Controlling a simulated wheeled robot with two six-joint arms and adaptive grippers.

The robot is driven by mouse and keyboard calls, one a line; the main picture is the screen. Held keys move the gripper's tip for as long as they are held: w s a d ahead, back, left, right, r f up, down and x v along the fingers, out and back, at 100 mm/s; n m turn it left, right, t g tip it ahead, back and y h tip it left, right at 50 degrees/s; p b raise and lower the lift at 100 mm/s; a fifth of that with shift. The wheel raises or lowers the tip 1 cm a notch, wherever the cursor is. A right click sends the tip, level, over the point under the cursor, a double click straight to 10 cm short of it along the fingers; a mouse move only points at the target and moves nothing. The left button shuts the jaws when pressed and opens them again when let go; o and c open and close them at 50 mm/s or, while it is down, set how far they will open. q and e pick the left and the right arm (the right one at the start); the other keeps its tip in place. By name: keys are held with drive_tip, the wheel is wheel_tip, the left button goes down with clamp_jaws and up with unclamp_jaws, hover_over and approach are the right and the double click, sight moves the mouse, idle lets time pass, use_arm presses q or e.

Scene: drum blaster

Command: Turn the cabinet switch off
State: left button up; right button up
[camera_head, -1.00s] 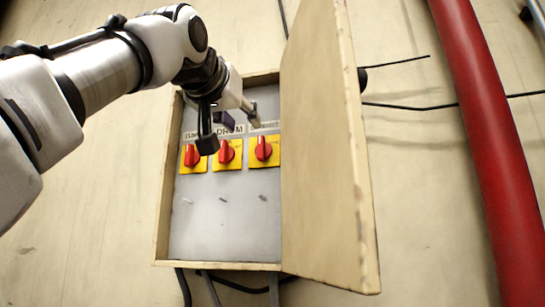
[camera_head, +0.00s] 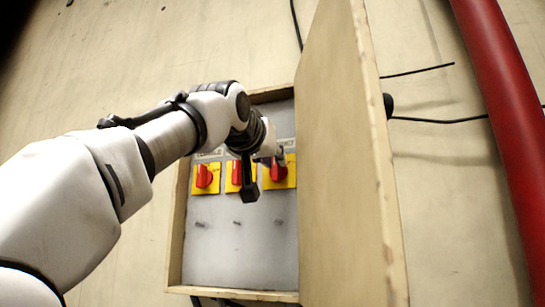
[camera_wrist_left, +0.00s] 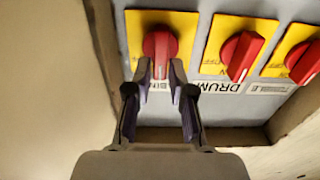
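The open cabinet (camera_head: 175,245) holds a row of red rotary switches on yellow plates: a left one (camera_head: 204,177), a middle one (camera_head: 236,173) and a right one (camera_head: 279,174). My left gripper (camera_head: 278,159) is at the right switch, its fingers partly hidden by the wrist. In the left wrist view, which is upside down to the head view, that switch (camera_wrist_left: 160,45) is leftmost. The open fingers (camera_wrist_left: 160,76) lie either side of the knob's near end, with a gap between them; contact is unclear. Labels with "DRUM" show beside the switches. My right gripper is out of view.
The wooden cabinet door (camera_head: 345,170) stands open just right of the gripper. A thick red pipe (camera_head: 505,120) runs down the far right. Black cables (camera_head: 440,120) cross the floor. The cabinet's lower grey panel (camera_head: 235,262) is clear apart from small marks.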

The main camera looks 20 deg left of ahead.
use_arm(q)
clamp_jaws()
drive_tip(key=shift+m, duration=0.4)
drive_tip(key=shift+s+d+f+m+p, duration=0.15)
drive_tip(key=shift+d+m, duration=0.1)
drive_tip(key=shift+m, duration=2.6)
drive_tip(key=shift+w+d+f+m+p, duration=0.1)
drive_tip(key=shift+d+f+m+p, duration=0.1)
drive_tip(key=shift+m, duration=2.7)
drive_tip(key=shift+s+d+f+m+p, duration=0.1)
drive_tip(key=shift+d+m, duration=0.15)
drive_tip(key=shift+m, duration=2.6)
drive_tip(key=o, duration=0.7)
unclamp_jaws()
drive_tip(key=shift+w+a+f, duration=0.1)
drive_tip(key=shift+w+f, duration=0.15)
drive_tip(key=shift+w, duration=0.25)
